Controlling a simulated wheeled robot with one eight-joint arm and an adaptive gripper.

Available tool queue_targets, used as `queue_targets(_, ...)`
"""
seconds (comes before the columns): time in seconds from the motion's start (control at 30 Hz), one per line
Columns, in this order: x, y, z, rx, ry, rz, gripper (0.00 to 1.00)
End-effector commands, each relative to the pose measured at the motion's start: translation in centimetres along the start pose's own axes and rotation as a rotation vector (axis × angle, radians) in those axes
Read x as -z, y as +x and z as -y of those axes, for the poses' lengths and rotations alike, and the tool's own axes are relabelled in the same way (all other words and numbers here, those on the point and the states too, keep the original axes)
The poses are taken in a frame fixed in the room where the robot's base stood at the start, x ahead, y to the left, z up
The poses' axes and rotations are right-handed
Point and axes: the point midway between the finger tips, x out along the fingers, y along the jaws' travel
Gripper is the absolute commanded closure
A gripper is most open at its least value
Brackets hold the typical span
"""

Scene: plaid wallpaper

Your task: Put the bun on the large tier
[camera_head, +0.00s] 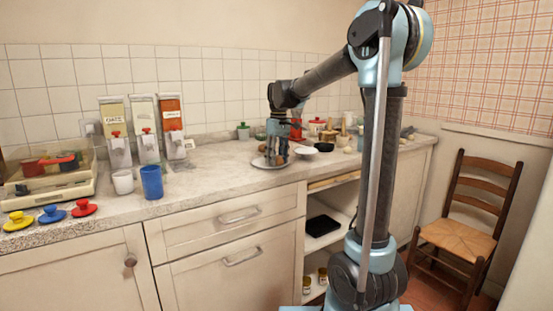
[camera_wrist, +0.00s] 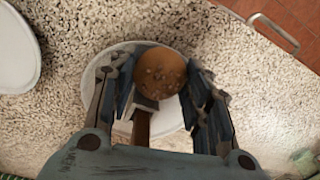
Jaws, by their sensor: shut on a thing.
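The bun (camera_wrist: 160,70), round and brown with pale specks on top, sits between the fingers of my gripper (camera_wrist: 159,84) in the wrist view. My gripper is shut on it. A round, pale, plate-like disc (camera_wrist: 175,118), probably the large tier, lies below the bun and fingers. A brown bar with a pale end (camera_wrist: 140,122) shows between the fingers; I cannot tell what it is. In the head view my gripper (camera_head: 276,158) points down over the pale disc (camera_head: 258,164) on the counter. The fingers mostly hide the bun there, and I cannot tell whether it touches the disc.
Another pale round dish (camera_wrist: 14,52) lies at the upper left of the wrist view. A white bowl (camera_head: 303,150) stands right of my gripper on the counter. A blue cup (camera_head: 151,183) and dispensers (camera_head: 145,130) stand left. The counter between cup and disc is clear.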

Motion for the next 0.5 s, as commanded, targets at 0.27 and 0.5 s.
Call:
queue_targets(0.27, -0.04, 0.37, -0.1, 0.0, 0.001, 0.0, 0.51)
queue_targets(0.5, -0.06, 0.36, -0.11, 0.0, 0.001, 0.0, 0.32)
